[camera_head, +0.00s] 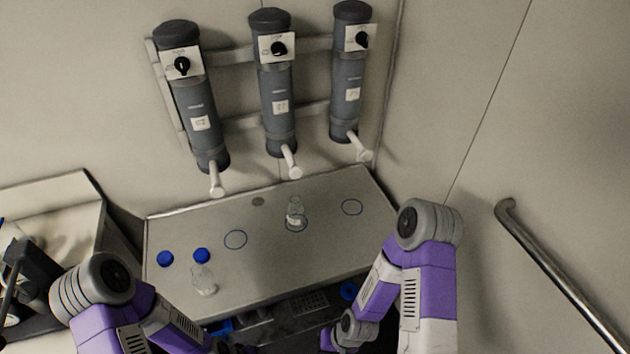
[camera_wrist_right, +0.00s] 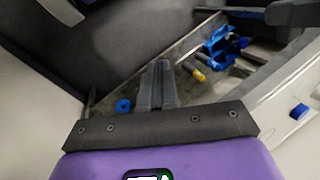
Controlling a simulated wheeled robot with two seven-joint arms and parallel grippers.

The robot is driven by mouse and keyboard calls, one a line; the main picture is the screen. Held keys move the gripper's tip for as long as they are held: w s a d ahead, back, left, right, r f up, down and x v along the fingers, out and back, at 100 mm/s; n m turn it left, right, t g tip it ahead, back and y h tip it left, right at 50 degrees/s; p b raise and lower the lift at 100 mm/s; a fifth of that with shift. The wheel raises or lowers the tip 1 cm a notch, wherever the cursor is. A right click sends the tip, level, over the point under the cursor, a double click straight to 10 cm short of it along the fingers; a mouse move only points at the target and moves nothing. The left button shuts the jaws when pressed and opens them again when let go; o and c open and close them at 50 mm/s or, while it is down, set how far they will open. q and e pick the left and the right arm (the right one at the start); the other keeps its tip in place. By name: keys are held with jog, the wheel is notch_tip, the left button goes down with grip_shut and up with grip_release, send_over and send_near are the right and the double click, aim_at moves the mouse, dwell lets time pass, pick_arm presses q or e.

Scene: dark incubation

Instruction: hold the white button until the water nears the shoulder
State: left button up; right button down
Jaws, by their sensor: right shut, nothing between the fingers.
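Three grey cylinders hang on the wall in the head view: left (camera_head: 197,105), middle (camera_head: 277,95) and right (camera_head: 347,85). Each has a white plate with a black knob and a white spout-like part below, the middle one (camera_head: 290,161) among them. I cannot tell which white part is the button. A clear bottle (camera_head: 296,214) stands upright inside a blue ring below the middle cylinder; its water level is too small to read. My right gripper (camera_wrist_right: 155,85) is shut and empty in the right wrist view, low and away from the cylinders. My left gripper cannot be made out.
A second clear bottle (camera_head: 204,281) and two blue caps (camera_head: 165,259) (camera_head: 201,255) are on the grey counter (camera_head: 262,262). A metal rail (camera_head: 560,272) runs along the right wall. Blue (camera_wrist_right: 215,42) and yellow-ended (camera_wrist_right: 199,75) items lie beyond my right gripper.

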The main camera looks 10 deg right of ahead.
jog(key=w+d+r+m+t+h+b, duration=0.1)
jog(key=w+r+m+t+b, duration=0.25)
jog(key=w+b, duration=0.45)
jog(key=w+d+r+m+t+b, duration=0.1)
jog(key=w+r+m+t+b, duration=0.3)
jog(key=w, duration=0.8)
jog(key=w+d+r+m+t+b, duration=0.1)
jog(key=w+r+m+t+b, duration=0.1)
jog(key=r, duration=0.8)
jog(key=w+r+m+t+h+b, duration=0.1)
jog(key=w+r+m+t+b, duration=0.1)
jog(key=r+m+t+b, duration=0.2)
notch_tip(320, 180, up, 8)
jog(key=t+b, duration=0.3)
jog(key=shift+d+f+t, duration=0.25)
jog(key=shift+d+t, duration=0.1)
jog(key=shift+d, duration=0.05)
jog(key=shift+w+m, duration=0.1)
jog(key=shift+m, duration=0.15)
